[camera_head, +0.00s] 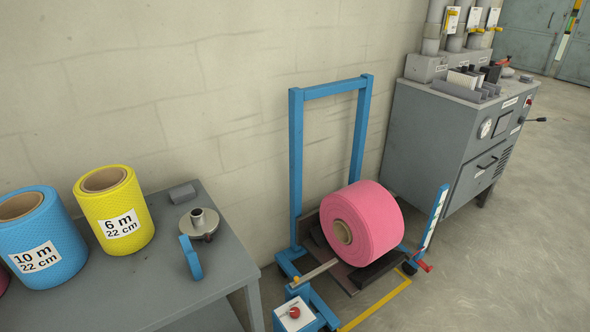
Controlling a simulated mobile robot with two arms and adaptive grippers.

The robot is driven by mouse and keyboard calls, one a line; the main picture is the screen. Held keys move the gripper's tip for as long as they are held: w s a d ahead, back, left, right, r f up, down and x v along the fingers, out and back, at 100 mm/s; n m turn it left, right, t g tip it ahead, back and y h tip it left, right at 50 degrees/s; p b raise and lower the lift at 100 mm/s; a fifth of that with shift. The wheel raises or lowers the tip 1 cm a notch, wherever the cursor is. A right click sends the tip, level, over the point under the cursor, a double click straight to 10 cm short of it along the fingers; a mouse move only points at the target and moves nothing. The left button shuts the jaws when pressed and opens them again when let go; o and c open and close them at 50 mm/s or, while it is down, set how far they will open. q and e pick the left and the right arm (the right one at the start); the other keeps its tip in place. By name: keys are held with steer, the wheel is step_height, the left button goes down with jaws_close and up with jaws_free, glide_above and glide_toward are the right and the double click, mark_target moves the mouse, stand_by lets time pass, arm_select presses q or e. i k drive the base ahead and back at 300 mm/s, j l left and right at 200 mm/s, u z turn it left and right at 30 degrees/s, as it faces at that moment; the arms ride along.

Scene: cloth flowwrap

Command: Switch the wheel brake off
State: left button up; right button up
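A blue-framed trolley (295,150) stands by the wall with a large pink roll (372,222) lying on its dark platform. A small red lever (424,266) sits low at the trolley's right, near a dark wheel. A red knob (294,312) sits on a white-topped blue box (307,320) at the trolley's front left. I cannot tell for sure which red part is the wheel brake, nor whether it is on or off. Neither of my grippers is in view.
A grey table (160,290) at the left holds a blue roll (62,250), a yellow roll (140,208), a metal flanged hub (200,221) and a blue tool (190,258). A grey machine (428,130) stands behind the trolley at right. Yellow tape (375,308) marks the floor. The right floor is clear.

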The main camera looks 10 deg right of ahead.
mark_target(420, 263)
steer(key=z, duration=1.5)
steer(key=i+l, duration=0.2)
steer(key=i, duration=0.35)
steer(key=i+l+z, duration=0.1)
steer(key=i, duration=0.5)
steer(key=i+l, duration=0.2)
steer(key=i, duration=0.35)
steer(key=i+l, duration=0.15)
steer(key=i, duration=0.45)
steer(key=l+z, duration=0.05)
